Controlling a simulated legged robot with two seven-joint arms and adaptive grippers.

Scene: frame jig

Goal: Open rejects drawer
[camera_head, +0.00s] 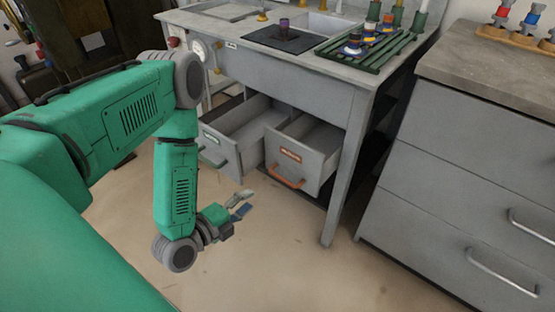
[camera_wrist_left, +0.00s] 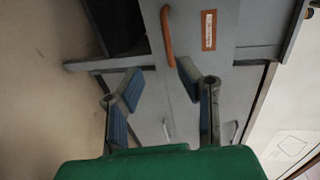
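Two grey drawers under the workbench stand pulled out. The right drawer (camera_head: 307,160) has an orange handle (camera_head: 287,182) and an orange label (camera_head: 291,156); its inside shows and looks empty. The label's writing is too small to read for sure. The left drawer (camera_head: 220,148) has a green label and a green handle. My left gripper (camera_head: 243,204) is open and empty, below and to the left of the orange handle, apart from it. In the left wrist view the orange handle (camera_wrist_left: 167,32) lies beyond the spread fingers (camera_wrist_left: 160,76). My right gripper is out of view.
The workbench top (camera_head: 340,62) carries a green rack with several coloured pieces. A bench leg (camera_head: 346,165) stands right of the drawers. A grey cabinet (camera_head: 460,170) with metal handles stands at the right. The floor (camera_head: 270,265) in front is clear.

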